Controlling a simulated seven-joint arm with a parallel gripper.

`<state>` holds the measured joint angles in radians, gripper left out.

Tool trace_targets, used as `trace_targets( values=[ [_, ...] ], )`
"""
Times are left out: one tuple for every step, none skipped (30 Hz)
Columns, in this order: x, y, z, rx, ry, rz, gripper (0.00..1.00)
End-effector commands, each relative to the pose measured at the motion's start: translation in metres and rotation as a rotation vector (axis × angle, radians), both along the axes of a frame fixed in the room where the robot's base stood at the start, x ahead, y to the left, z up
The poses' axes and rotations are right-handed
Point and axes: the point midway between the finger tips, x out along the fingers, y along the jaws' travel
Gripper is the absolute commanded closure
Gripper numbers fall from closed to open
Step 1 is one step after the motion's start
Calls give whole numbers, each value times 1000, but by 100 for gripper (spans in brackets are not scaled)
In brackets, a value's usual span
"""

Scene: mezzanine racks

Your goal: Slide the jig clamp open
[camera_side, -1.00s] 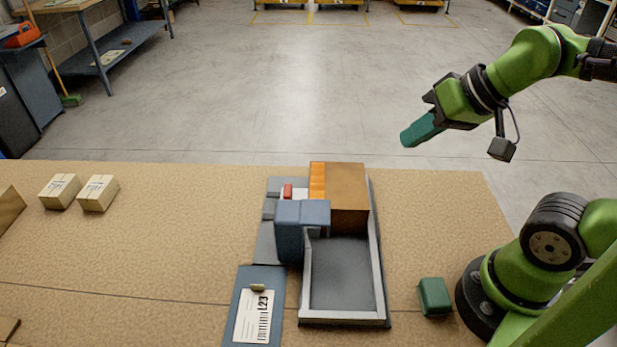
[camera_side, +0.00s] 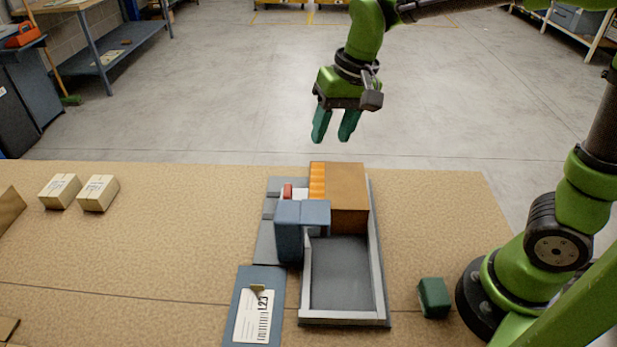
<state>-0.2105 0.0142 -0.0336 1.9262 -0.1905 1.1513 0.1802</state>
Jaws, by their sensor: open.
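The jig (camera_side: 384,290) is a grey fixture with a raised rim and a dark, empty bay at its near end. A brown block with an orange stepped side (camera_side: 346,190) sits at its far end. A blue-grey clamp block (camera_side: 289,230) stands on the jig's left side, its top reaching over toward the brown block. A small red piece (camera_side: 287,190) and a white piece show just behind it. I cannot tell how far the clamp is slid. My gripper (camera_side: 335,138) is open and empty, fingers pointing down, above and beyond the jig's far end, touching nothing.
A blue board with an L23 label (camera_side: 254,312) lies left of the jig's near end. A green block (camera_side: 434,297) sits right of the jig, near my base. Two small cartons (camera_side: 98,192) stand at the left. The tabletop between the cartons and jig is clear.

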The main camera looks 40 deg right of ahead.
Motion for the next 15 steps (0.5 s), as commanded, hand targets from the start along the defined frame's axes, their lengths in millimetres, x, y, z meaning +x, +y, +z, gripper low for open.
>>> trace_targets(
  values=[
    [18, 9, -9, -15, 49, -21, 55],
    [27, 13, -13, -25, 72, -39, 55],
    [39, 19, -19, -39, 103, -67, 55],
    [48, 23, -23, -48, 125, -90, 55],
    [56, 26, -27, -59, 143, -113, 55],
    [65, 31, -32, -73, 165, -148, 55],
    [72, 34, -34, -82, 180, -175, 55],
    [78, 36, -35, -91, 191, -202, 55],
    [84, 38, -36, -99, 202, -241, 55],
    [88, 39, -34, -102, 206, -270, 55],
    [91, 39, -31, -104, 208, -297, 55],
    [94, 38, -25, -103, 206, -332, 55],
    [95, 38, -19, -99, 204, -357, 55],
    [94, 38, -17, -98, 210, -381, 55],
    [91, 37, -19, -102, 224, -400, 55]
  ],
)
